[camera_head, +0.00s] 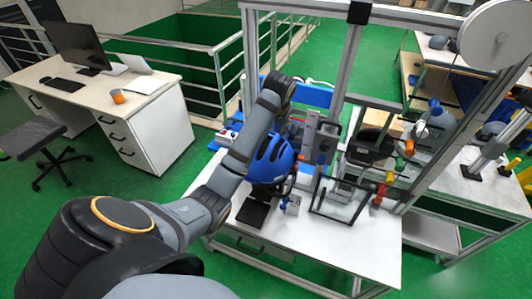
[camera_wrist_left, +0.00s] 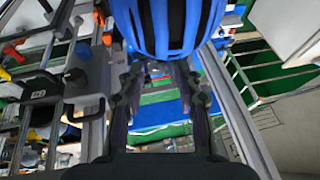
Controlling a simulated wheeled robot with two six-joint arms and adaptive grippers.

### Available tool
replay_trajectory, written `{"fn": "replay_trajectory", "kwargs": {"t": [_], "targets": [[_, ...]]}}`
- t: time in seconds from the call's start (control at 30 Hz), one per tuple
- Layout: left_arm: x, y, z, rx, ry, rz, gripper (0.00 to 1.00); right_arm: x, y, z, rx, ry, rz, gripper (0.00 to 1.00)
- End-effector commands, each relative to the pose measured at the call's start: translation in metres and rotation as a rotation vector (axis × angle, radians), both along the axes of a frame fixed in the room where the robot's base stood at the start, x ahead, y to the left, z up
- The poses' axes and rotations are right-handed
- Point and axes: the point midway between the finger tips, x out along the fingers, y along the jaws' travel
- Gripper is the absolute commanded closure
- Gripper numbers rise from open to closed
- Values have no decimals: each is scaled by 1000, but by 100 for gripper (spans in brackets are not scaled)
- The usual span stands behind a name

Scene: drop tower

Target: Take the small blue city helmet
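The blue helmet (camera_head: 270,160), ribbed with dark vents, is above the near left part of the white table in the head view. In the left wrist view the helmet (camera_wrist_left: 168,25) fills the top middle, at the tips of my left gripper (camera_wrist_left: 160,75). Its two fingers stand apart, with background visible between them. Whether the tips touch the helmet is unclear. In the head view my left arm arches over beside the helmet, and its fingers are hard to make out there. My right gripper is not in view.
A metal frame (camera_head: 350,60) rises around the white table (camera_head: 340,255). A black plate (camera_head: 254,212) lies below the helmet. The table's front right is clear.

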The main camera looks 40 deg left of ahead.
Motion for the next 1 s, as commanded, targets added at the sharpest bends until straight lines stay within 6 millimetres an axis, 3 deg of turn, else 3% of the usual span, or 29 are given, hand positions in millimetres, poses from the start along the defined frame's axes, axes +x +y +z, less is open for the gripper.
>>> {"fn": "replay_trajectory", "kwargs": {"t": [0.2,0.37,0.47,0.6,0.7,1.0], "targets": [[11,8,-30,-1,4,1,66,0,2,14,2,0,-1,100],[13,10,-37,0,1,0,66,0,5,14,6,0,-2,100],[13,13,-43,0,5,0,66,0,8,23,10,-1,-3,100],[16,20,-64,-1,5,1,66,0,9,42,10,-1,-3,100],[22,23,-79,0,2,0,66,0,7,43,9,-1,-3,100],[24,24,-86,0,-1,0,69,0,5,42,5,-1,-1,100]]}}
